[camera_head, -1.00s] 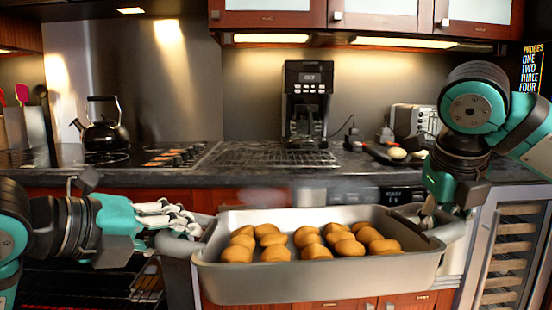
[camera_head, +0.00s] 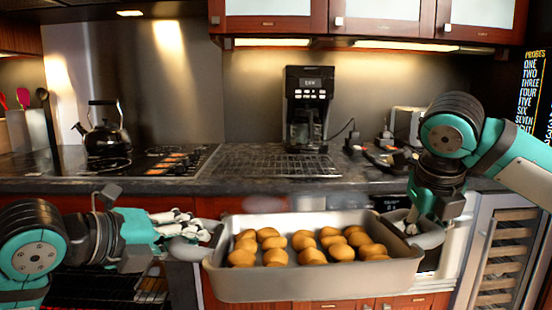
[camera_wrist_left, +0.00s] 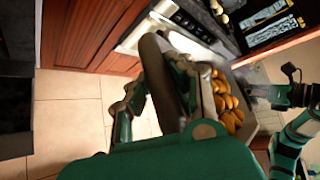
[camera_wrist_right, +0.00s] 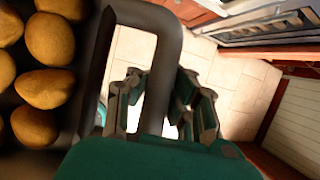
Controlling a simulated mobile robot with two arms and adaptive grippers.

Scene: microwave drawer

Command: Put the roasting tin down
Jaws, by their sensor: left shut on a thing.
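The grey roasting tin (camera_head: 310,283), with several brown potatoes in it, is held roughly level in the air in front of the counter, its rim below the worktop. My left gripper (camera_head: 200,232) is shut on the tin's left handle; the dark handle bar (camera_wrist_left: 160,70) runs between its fingers in the left wrist view. My right gripper (camera_head: 412,222) is at the right handle. In the right wrist view its fingers close on both sides of the looped handle (camera_wrist_right: 170,50). The tin hides part of the cabinet fronts behind.
The dark worktop (camera_head: 250,188) runs behind the tin. A wire rack (camera_head: 275,165) lies on it before a coffee maker (camera_head: 306,105). A kettle (camera_head: 103,135) stands on the hob at left. A toaster (camera_head: 405,122) and small items are at right. A wine cooler (camera_head: 505,255) is at lower right.

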